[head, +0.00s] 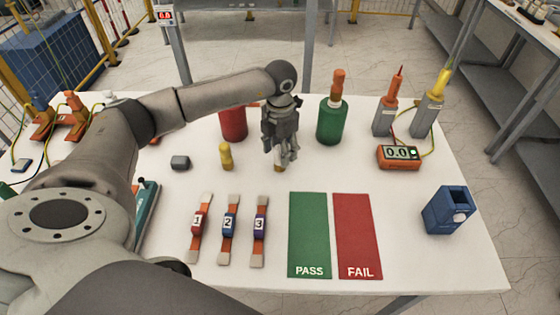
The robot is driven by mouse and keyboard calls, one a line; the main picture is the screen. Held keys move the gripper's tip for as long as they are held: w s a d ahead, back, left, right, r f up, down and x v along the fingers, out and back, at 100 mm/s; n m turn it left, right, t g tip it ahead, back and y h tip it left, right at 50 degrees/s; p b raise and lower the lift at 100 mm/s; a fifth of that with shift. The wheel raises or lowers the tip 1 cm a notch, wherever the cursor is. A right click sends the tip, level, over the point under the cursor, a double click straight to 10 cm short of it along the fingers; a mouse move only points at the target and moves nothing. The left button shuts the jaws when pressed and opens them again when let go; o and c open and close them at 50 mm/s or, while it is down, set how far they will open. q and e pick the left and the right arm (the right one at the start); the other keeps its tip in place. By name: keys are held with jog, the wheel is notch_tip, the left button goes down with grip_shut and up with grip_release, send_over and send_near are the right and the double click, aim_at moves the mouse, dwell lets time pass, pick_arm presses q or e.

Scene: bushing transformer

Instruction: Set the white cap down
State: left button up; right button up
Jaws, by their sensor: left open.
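My left gripper (281,160) points down over the middle of the white table (400,215), between the red cylinder and the green cylinder. It is open, with its fingertips close to the table top. A small tan piece (278,168) shows at the fingertips; whether they touch it, I cannot tell. I cannot clearly make out the white cap. A small white object (109,96) stands at the back left of the table, partly behind my arm. My right gripper is not in view.
Nearby stand a yellow piece (226,156), a red cylinder (233,124) and a green cylinder (332,123). A meter (398,157) and blue box (449,210) are at right. In front lie numbered strips (229,230), a PASS mat (309,235) and a FAIL mat (358,235).

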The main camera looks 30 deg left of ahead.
pick_arm(q)
notch_tip(320, 180, up, 8)
jog(key=shift+f+b, duration=0.25)
jog(key=shift+b, duration=0.65)
